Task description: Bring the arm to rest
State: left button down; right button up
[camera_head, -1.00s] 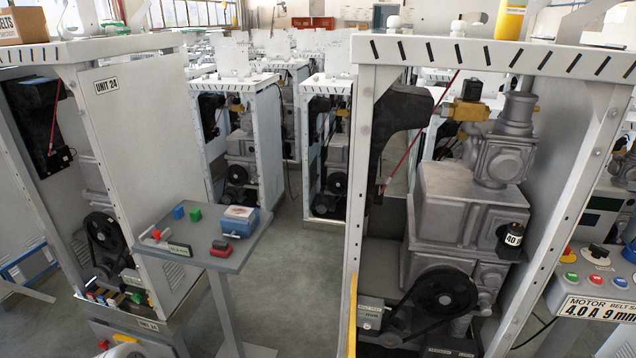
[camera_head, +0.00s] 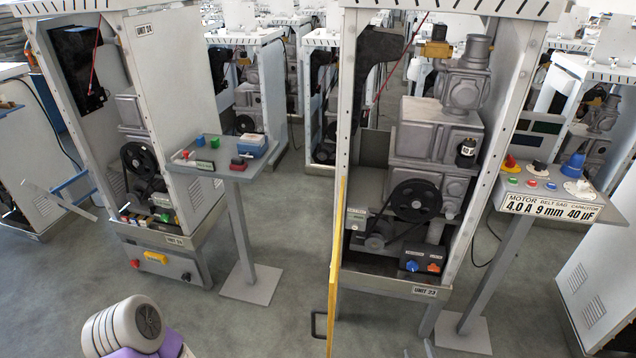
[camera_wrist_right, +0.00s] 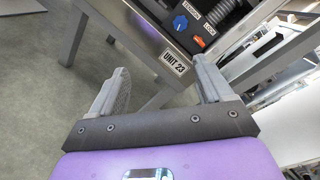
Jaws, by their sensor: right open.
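My right gripper (camera_wrist_right: 160,65) is open and empty in the right wrist view. Its two grey fingers stand wide apart in front of a black bar and my purple wrist. The UNIT 23 label (camera_wrist_right: 174,62) shows beyond the gap between the fingertips, with nothing held. In the head view only small tips of the right gripper (camera_head: 417,352) seem to show at the bottom edge, below the UNIT 23 cabinet (camera_head: 345,130). A white and purple part of my own arm (camera_head: 125,328) shows at bottom left. My left gripper is not in view.
A yellow bar (camera_head: 334,270) stands at the cabinet's left front edge. A blue knob (camera_head: 412,266) and an orange knob (camera_head: 433,267) sit low inside. A control stand (camera_head: 545,200) is at right, a small table (camera_head: 225,165) at left. Grey floor between is clear.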

jog(key=s+a+r+n+g+y, duration=0.1)
jog(key=s+a+n+g+y, duration=0.25)
jog(key=a, duration=0.45)
jog(key=s+a+r+n+g+y, duration=0.1)
jog(key=s+a+n+g+y, duration=0.25)
jog(key=a, duration=0.55)
jog(key=s+a+r+n+g+y, duration=0.1)
jog(key=a+n+g+y, duration=0.3)
jog(key=a, duration=0.4)
jog(key=s+a+r+n+g+h+p, duration=0.1)
jog(key=s+a+n+g, duration=0.1)
jog(key=s+n+g, duration=0.35)
jog(key=s+a+r+n+g+h, duration=0.1)
jog(key=s+r+n+g+h, duration=0.15)
jog(key=s, duration=0.55)
notch_tip(320, 180, up, 6)
jog(key=s+n+t+h, duration=0.2)
jog(key=n, duration=0.3)
jog(key=shift+p, duration=0.3)
jog(key=shift+d, duration=0.1)
